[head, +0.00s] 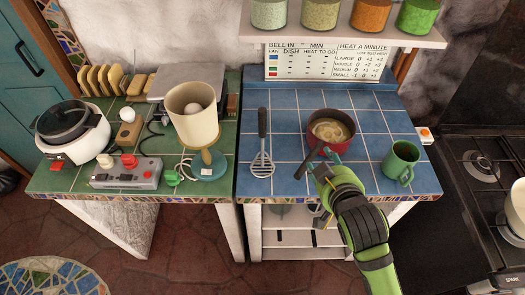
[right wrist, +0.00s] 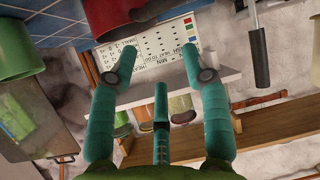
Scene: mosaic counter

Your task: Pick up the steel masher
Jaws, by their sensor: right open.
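In the right wrist view the black handle (right wrist: 261,70) shows at the upper right. My right gripper (head: 314,163) is in front of the red pot, to the right of the masher and apart from it. My left gripper is in neither view.
The red pot (head: 316,146) with food in it stands right of the masher. A green mug (head: 401,160) is near the right counter edge. Blue tiles around the masher are clear.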

